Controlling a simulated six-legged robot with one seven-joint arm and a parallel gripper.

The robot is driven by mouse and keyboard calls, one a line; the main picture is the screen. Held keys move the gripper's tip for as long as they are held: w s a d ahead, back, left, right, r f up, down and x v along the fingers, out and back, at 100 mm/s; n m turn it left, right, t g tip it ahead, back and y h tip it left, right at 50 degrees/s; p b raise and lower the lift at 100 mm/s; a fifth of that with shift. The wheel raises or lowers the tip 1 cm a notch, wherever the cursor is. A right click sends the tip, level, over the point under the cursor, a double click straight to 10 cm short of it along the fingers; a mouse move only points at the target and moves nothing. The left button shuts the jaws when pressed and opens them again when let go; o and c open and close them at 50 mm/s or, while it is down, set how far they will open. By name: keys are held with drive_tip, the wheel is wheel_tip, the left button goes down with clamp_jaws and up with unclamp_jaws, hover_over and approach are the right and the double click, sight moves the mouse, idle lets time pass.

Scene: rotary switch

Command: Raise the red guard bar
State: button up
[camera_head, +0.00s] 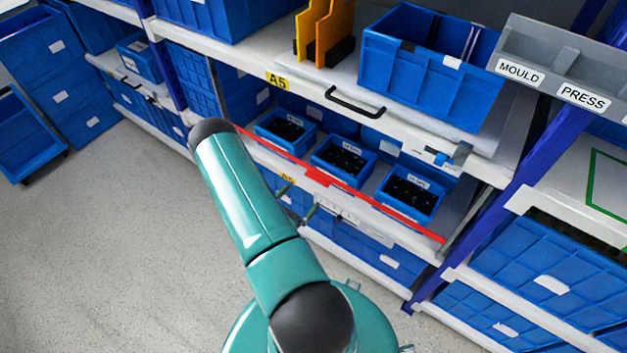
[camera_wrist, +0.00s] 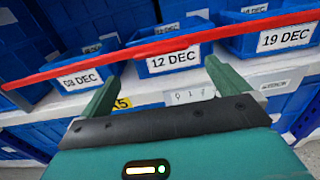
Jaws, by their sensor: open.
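The red guard bar (camera_head: 318,178) runs along the front of a shelf that holds small blue bins, with a wider red piece near its middle. In the wrist view the bar (camera_wrist: 150,50) crosses the picture in front of the bins, slanting up to the right. My gripper (camera_wrist: 160,82) is open, its two green fingers apart and pointing towards the bar. Nothing shows between the fingers, and I cannot tell whether their tips touch the bar.
Small blue bins (camera_head: 343,160) with dark contents stand behind the bar; their labels include 12 DEC (camera_wrist: 173,60). A white shelf with a black handle (camera_head: 354,103) lies above. A blue rack post (camera_head: 480,215) stands at right. Open grey floor (camera_head: 90,240) lies at left.

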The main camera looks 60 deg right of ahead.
sight(316, 180)
drive_tip(key=d, duration=0.3)
drive_tip(key=s+d, duration=0.1)
drive_tip(key=d, duration=0.5)
drive_tip(key=shift+s+d, duration=0.1)
drive_tip(key=shift+s, duration=0.15)
drive_tip(key=c, duration=1.1)
wheel_tip(316, 180, up, 20)
drive_tip(key=shift+r, duration=0.25)
